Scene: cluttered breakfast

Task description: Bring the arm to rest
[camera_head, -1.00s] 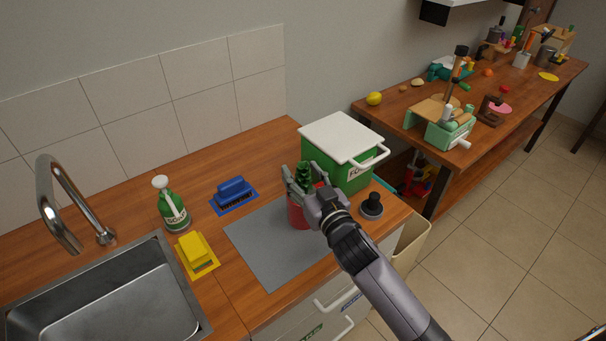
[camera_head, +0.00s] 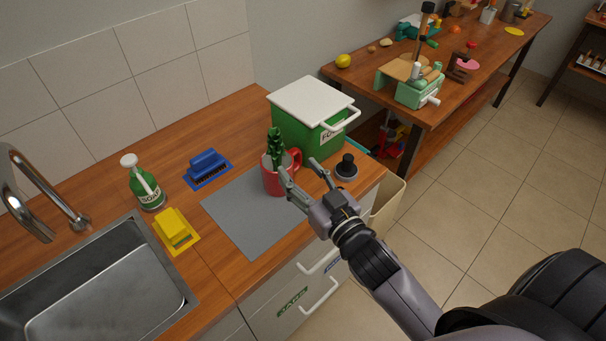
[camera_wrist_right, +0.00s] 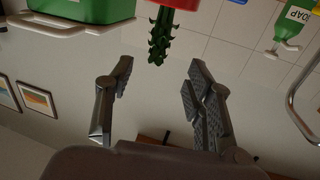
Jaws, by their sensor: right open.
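My right gripper (camera_head: 298,171) is open and empty, just in front of and to the right of the red mug (camera_head: 274,182) in the head view. The mug stands upright on the grey mat (camera_head: 245,222) with a green plant-like item (camera_head: 275,146) sticking out of its top. In the right wrist view the two fingers of my right gripper (camera_wrist_right: 155,95) are spread apart with nothing between them. There the green item (camera_wrist_right: 161,38) and the red mug (camera_wrist_right: 178,4) show beyond the fingertips, apart from them. My left gripper is not in view.
A green box with a white lid (camera_head: 298,132) stands behind the mug. A black knobbed object (camera_head: 346,168) is right of the gripper. Floor is open at right.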

